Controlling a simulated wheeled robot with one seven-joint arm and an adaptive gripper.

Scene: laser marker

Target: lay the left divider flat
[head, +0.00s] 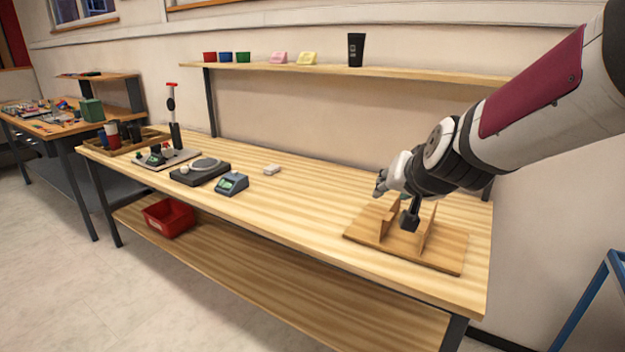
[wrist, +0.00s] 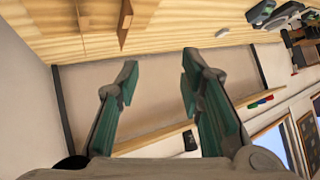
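A light wooden board (head: 448,257) lies at the right end of the workbench. The left divider (head: 387,225) and the right divider (head: 428,229) both stand upright on it, apart from each other. My gripper (head: 394,204) is low over the board, with one dark finger reaching down between the dividers. In the wrist view my gripper (wrist: 157,76) has its teal-padded fingers wide apart with nothing between them. Two upright wooden panels show at the top of that view, beyond the fingers. I cannot tell whether a finger touches the left divider.
A small white block (head: 272,170), a small device with a screen (head: 232,184) and a dark flat unit (head: 200,174) stand left on the bench (head: 310,205). The bench middle is clear.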

